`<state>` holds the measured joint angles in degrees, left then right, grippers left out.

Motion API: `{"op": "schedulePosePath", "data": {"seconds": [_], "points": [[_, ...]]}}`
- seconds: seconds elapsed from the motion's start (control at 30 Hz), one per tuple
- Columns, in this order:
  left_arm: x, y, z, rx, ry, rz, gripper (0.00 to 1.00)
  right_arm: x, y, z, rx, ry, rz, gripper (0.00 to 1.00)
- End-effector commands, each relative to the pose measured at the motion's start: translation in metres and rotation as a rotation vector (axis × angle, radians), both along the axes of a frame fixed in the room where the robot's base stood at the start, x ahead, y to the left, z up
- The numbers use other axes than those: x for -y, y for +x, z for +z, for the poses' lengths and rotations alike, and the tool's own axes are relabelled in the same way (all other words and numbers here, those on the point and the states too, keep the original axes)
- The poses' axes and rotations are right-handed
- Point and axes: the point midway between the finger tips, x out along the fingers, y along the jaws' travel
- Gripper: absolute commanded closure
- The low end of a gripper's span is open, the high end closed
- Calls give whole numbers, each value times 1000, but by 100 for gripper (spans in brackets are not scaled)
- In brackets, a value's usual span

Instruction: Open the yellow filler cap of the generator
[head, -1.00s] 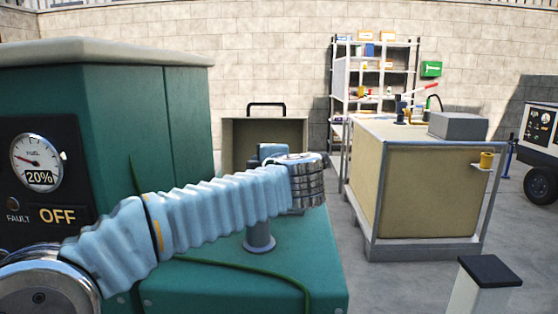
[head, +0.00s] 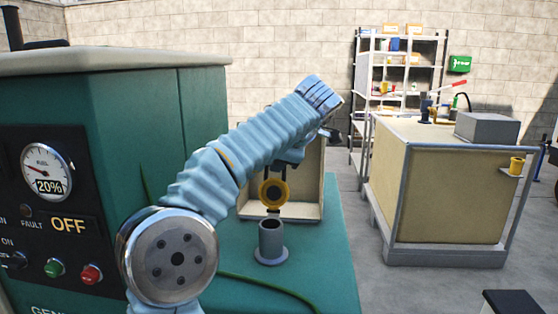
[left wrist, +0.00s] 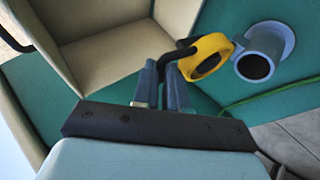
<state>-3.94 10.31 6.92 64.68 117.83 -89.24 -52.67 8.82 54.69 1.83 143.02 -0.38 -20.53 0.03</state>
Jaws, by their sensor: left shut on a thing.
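The yellow filler cap (head: 273,193) stands tipped up off the grey filler neck (head: 271,242), above it in the head view. The neck's dark mouth is uncovered. In the left wrist view the cap (left wrist: 207,57) is beside the open neck (left wrist: 262,55), close to its rim; I cannot tell whether a hinge joins them. My left gripper (left wrist: 168,76) is shut on the cap's dark handle (left wrist: 176,54). In the head view my left arm mostly hides this gripper. The generator (head: 150,130) is green, with a gauge reading 20% and an OFF display. My right gripper is not in view.
An open beige box (head: 310,190) stands behind the neck. A green hose (head: 265,284) runs over the generator's low deck. A beige workbench (head: 440,200) stands to the right, with a shelf rack (head: 400,75) behind it. Clear floor lies between deck and bench.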

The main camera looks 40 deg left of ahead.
Motion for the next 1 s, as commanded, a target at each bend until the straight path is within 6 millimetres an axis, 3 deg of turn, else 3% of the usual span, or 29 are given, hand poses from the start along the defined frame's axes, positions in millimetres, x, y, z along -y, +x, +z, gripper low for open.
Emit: {"op": "schedulePosePath", "data": {"seconds": [0.03, 0.5, 0.53, 0.67, 1.0], "points": [[-8, 1, 7, 14, 15, 8, 100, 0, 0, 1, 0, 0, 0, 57], [-10, 1, 6, 3, 9, 11, 100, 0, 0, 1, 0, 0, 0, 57], [-10, 1, 6, 2, 10, 10, 84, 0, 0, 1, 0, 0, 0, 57], [-9, 1, 5, 0, 9, 11, 65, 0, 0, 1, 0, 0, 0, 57], [-9, 1, 1, -8, 8, 14, 65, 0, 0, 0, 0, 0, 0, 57]]}}
